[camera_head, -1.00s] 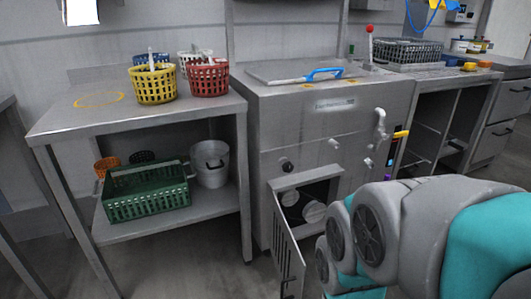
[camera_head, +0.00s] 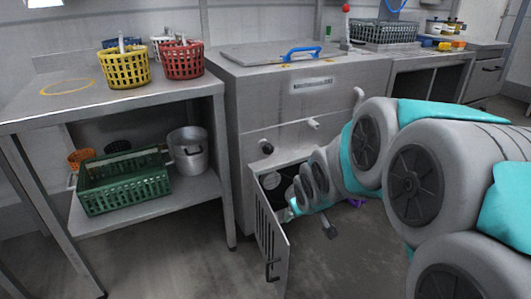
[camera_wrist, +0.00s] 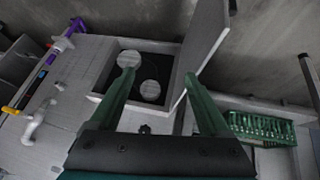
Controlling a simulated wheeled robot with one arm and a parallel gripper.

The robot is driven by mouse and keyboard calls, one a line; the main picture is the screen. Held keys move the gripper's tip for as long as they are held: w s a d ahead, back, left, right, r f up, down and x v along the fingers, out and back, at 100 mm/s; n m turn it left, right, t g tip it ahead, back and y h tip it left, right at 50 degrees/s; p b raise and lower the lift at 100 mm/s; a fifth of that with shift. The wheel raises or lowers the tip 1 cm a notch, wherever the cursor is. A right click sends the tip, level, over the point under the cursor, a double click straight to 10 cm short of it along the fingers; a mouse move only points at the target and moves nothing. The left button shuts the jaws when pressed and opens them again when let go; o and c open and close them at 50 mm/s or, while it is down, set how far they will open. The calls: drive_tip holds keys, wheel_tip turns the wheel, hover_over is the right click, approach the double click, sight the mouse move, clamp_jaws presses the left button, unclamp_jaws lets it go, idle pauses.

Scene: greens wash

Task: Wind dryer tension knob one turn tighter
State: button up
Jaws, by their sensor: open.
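The steel dryer cabinet (camera_head: 310,95) stands in the middle of the head view, with its small slatted door (camera_head: 270,228) swung open low on the front. In the wrist view the open compartment (camera_wrist: 166,60) holds two pale round parts, a larger disc (camera_wrist: 128,58) and a smaller one (camera_wrist: 150,91). I cannot tell whether either is the tension knob. A black knob (camera_head: 266,147) sits on the front above the opening. My gripper (camera_wrist: 160,74) is open and empty, its green fingers spread before the compartment.
The open door (camera_wrist: 208,45) stands close beside one finger in the wrist view. A steel table (camera_head: 35,107) with coloured baskets is at left, a green crate (camera_head: 123,190) and pot (camera_head: 188,150) on its lower shelf. A white lever handle (camera_wrist: 35,119) projects from the front.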

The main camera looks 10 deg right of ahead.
drive_tip(key=w+f+n+t+y+b, duration=0.15)
drive_tip(key=w+t, duration=0.25)
drive_tip(key=w, duration=0.8)
drive_tip(key=n+t+y+b, duration=0.2)
drive_tip(key=t+y, duration=0.2)
drive_tip(key=t, duration=0.3)
approach(270, 151)
drive_tip(key=w, duration=0.3)
drive_tip(key=x, duration=0.6)
drive_tip(key=shift+a, duration=0.45)
drive_tip(key=shift+w+a, duration=0.1)
drive_tip(key=shift+w, duration=0.45)
drive_tip(key=shift+c, duration=0.2)
clamp_jaws()
